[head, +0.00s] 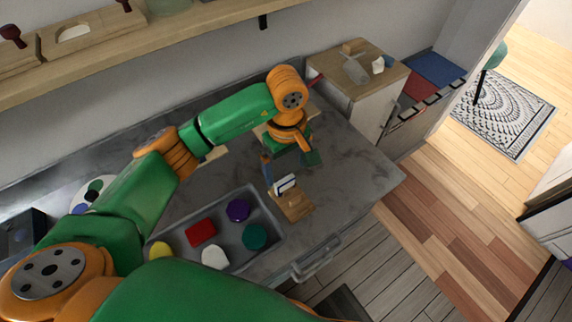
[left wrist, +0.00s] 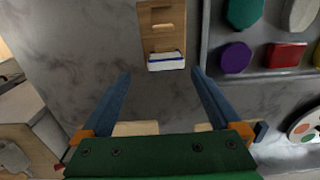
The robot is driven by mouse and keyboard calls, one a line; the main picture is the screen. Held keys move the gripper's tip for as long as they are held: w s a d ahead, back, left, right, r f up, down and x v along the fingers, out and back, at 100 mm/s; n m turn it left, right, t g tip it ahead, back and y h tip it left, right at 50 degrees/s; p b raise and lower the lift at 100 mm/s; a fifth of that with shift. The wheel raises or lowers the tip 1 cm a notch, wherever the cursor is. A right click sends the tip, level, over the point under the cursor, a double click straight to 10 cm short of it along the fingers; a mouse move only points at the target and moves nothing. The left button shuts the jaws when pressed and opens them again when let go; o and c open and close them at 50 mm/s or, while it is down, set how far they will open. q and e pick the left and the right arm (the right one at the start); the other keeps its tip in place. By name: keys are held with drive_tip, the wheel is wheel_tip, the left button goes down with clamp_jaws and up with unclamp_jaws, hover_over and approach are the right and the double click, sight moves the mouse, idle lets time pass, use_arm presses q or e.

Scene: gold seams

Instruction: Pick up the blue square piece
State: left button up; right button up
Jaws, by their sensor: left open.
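A small white piece with a blue edge (head: 285,184) stands in a slot of a wooden rack (head: 297,207) on the grey counter. In the left wrist view the same white and blue piece (left wrist: 166,61) sits at the near end of the wooden rack (left wrist: 162,16). I cannot tell for sure that it is the blue square piece. My left gripper (head: 287,168) is open and empty just behind the rack. In the left wrist view its two blue fingers (left wrist: 160,75) are apart, with the piece ahead between their lines. My right gripper is not in view.
A grey tray (head: 272,218) beside the rack holds red (head: 201,233), purple (head: 238,210), teal (head: 255,237), yellow and white pieces. A paint palette (left wrist: 305,127) lies nearby. A wood-topped cabinet (head: 340,87) stands at the right. The counter right of the rack is clear.

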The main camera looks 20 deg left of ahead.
sight(285, 180)
use_arm(q)
drive_tip(key=shift+s+f+p, duration=0.85)
drive_tip(key=shift+s+f, duration=0.05)
drive_tip(key=shift+f, duration=0.25)
wheel_tip(285, 180, down, 3)
drive_tip(key=shift+w+r, duration=0.15)
drive_tip(key=shift+w, duration=0.2)
drive_tip(key=shift+f, duration=0.2)
drive_tip(key=shift+s+r, duration=0.1)
drive_tip(key=shift+r, duration=0.05)
drive_tip(key=c, duration=1.5)
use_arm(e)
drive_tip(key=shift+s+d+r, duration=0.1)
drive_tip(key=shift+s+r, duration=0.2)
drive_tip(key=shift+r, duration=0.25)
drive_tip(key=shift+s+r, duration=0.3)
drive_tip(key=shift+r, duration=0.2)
